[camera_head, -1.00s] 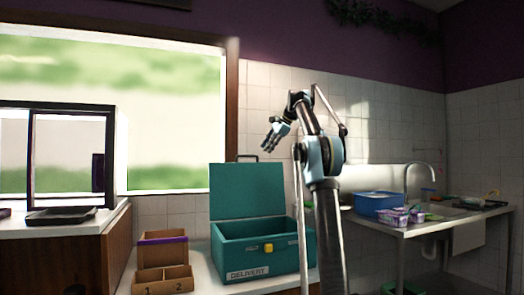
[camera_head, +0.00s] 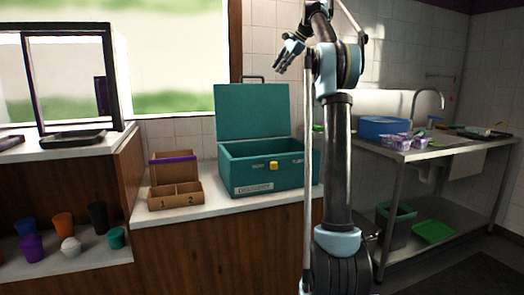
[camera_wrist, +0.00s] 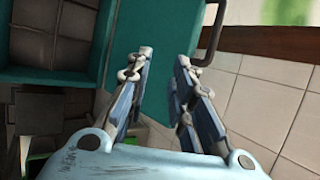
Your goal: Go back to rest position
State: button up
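My gripper (camera_head: 289,55) is raised in front of the tiled wall, above and to the right of the open lid of the teal delivery box (camera_head: 247,184). In the wrist view my gripper (camera_wrist: 162,68) has its two fingers spread apart with nothing between them. Behind the fingers the wrist view shows the teal box's lid (camera_wrist: 125,35) and a dark handle.
A cardboard box with compartments 1 and 2 (camera_head: 174,203) stands left of the teal box on the counter (camera_head: 220,207). Several cups sit on a lower shelf at left. A metal sink table (camera_head: 445,145) with a blue container (camera_head: 383,129) stands at right.

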jog(key=s+d+f+n+g+h, duration=0.15)
jog(key=s+f+n, duration=0.25)
jog(key=s+f, duration=0.85)
jog(key=s+d+f+n+h, duration=0.1)
jog(key=s+f+n+h, duration=0.15)
jog(key=s+f, duration=1)
jog(key=s+d+f+n+h, duration=0.1)
jog(key=s+d+f+n, duration=0.1)
jog(key=s+f, duration=1.3)
jog(key=s+d+f+n+h, duration=0.1)
jog(key=s+d+f+n, duration=0.2)
jog(key=s+f, duration=1.2)
jog(key=shift+s+f+n+g, duration=0.35)
jog(key=shift+s+f+n, duration=0.1)
jog(key=shift+n, duration=0.2)
jog(key=shift+w+d+f, duration=0.1)
jog(key=shift+w+f, duration=0.05)
jog(key=shift+w, duration=0.3)
